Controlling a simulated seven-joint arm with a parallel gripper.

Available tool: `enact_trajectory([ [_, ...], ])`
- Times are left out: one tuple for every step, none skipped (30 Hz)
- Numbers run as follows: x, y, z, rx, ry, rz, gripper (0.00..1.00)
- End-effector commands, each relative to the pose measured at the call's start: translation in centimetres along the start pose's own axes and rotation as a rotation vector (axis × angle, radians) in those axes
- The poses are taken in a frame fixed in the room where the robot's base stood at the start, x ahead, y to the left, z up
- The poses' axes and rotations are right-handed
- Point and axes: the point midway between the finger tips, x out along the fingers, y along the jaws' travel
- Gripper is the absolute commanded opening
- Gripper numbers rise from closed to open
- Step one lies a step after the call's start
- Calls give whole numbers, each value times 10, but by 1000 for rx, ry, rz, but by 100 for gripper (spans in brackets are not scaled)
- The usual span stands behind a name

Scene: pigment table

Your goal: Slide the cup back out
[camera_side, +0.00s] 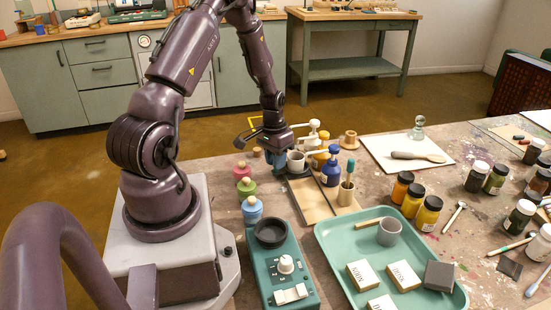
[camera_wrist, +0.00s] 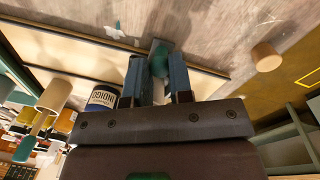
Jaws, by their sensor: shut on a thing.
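A small grey cup (camera_side: 296,158) stands on a dark base at the left end of a wooden board, under the spouts of the pump bottles. My gripper (camera_side: 282,162) comes from the left, low down, with its blue fingers at the cup's side. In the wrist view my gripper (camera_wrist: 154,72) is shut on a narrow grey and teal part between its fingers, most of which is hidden. The blue indigo pump bottle (camera_side: 331,170) stands right of the cup and also shows in the wrist view (camera_wrist: 102,98).
Pink, green and blue stoppered jars (camera_side: 244,188) stand close left of my gripper. A teal scale (camera_side: 285,265) and green tray (camera_side: 328,232) lie in front. A wooden peg (camera_side: 348,140) stands behind.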

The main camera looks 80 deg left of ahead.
Motion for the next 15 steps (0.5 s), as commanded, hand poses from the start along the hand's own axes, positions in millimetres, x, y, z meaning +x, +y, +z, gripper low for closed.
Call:
enact_trajectory([
  [0, 4, 2, 2, -2, 1, 0],
  [0, 7, 3, 2, -1, 1, 0],
  [0, 11, 6, 3, -2, 1, 0],
  [0, 16, 8, 4, -2, 1, 0],
  [1, 20, 10, 4, -2, 1, 0],
  [1, 26, 14, 3, -2, 1, 0],
  [2, 32, 16, 4, -3, 2, 0],
  [2, 38, 19, 5, -3, 1, 0],
  [3, 45, 24, 5, -4, 2, 0],
  [3, 52, 26, 7, -3, 1, 0],
  [4, 58, 30, 6, -4, 1, 0],
  [4, 66, 34, 7, -4, 1, 0],
  [5, 72, 37, 7, -3, 1, 0],
  [5, 78, 40, 6, -4, 1, 0],
  [6, 85, 44, 7, -2, 1, 0],
])
